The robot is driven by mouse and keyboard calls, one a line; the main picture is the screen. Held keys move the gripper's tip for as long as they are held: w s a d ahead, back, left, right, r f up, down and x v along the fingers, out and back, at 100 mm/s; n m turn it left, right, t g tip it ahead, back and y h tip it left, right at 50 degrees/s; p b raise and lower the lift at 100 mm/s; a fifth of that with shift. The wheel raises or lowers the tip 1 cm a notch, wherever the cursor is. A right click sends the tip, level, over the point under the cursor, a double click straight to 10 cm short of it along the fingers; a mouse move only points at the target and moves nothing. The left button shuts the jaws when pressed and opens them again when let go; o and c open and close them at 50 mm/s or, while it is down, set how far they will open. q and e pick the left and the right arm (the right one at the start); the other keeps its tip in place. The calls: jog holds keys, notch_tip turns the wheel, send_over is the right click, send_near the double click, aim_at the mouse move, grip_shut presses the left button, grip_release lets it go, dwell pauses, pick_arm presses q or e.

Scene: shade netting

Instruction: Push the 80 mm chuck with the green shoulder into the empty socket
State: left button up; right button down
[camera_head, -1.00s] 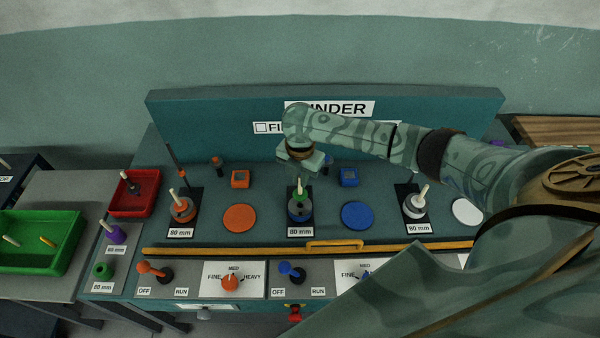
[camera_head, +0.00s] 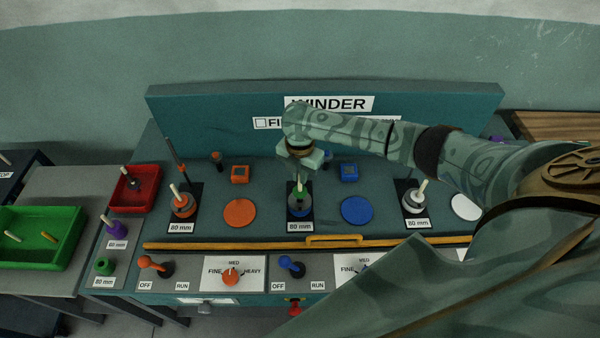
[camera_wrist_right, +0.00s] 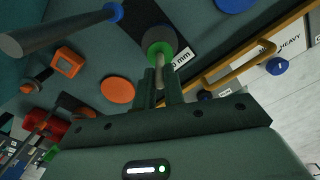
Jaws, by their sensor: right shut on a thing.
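The 80 mm chuck with the green shoulder (camera_head: 299,190) is at the middle station, above or partly in the blue-marked socket (camera_head: 299,208). My right gripper (camera_head: 303,166) is shut on its pale upright pin. In the right wrist view the gripper fingers (camera_wrist_right: 160,88) hold the pin, with the green shoulder (camera_wrist_right: 161,50) and a dark grey disc beyond it. The chuck looks roughly upright. How deep it sits is hidden. My left gripper is out of view.
An orange-marked chuck (camera_head: 183,205) stands at the left station and a white one (camera_head: 415,202) at the right. A yellow bar (camera_head: 220,244) runs along the front. Switches and dials lie before it. A red tray (camera_head: 133,208) and a green tray (camera_head: 62,262) are at left.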

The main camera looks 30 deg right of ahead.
aim_at(300, 191)
jog(key=shift+f, duration=0.9)
dwell(0.8)
jog(key=shift+f, duration=0.15)
dwell(0.3)
jog(key=shift+f+b, duration=0.3)
jog(key=shift+f, duration=0.45)
jog(key=shift+f, duration=0.1)
jog(key=shift+f, duration=0.25)
jog(key=c, duration=1.4)
grip_release()
